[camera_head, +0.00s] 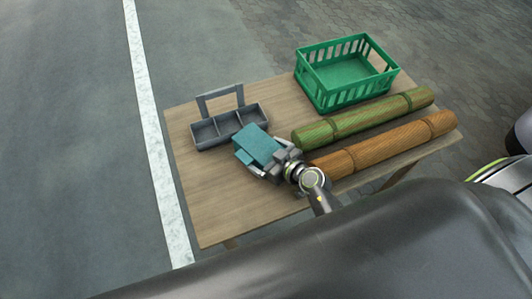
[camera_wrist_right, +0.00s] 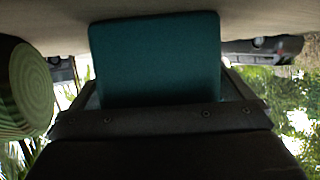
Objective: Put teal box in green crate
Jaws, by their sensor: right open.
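The teal box (camera_head: 257,145) sits on the table, in front of the grey caddy. My right gripper (camera_head: 263,150) is at the box, with its jaws open and one finger on either side of it. In the right wrist view the teal box (camera_wrist_right: 155,58) fills the middle between the fingers (camera_wrist_right: 165,92); whether they touch it I cannot tell. The green crate (camera_head: 318,101) stands at the table's far right corner, and its visible inside is empty. My left gripper is not in view.
A grey caddy (camera_head: 208,133) with a handle and compartments stands behind the box. A green roll (camera_head: 365,118) lies between the gripper and the crate, with an orange-brown roll (camera_head: 385,143) in front. The table (camera_head: 215,205) is bare at front left.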

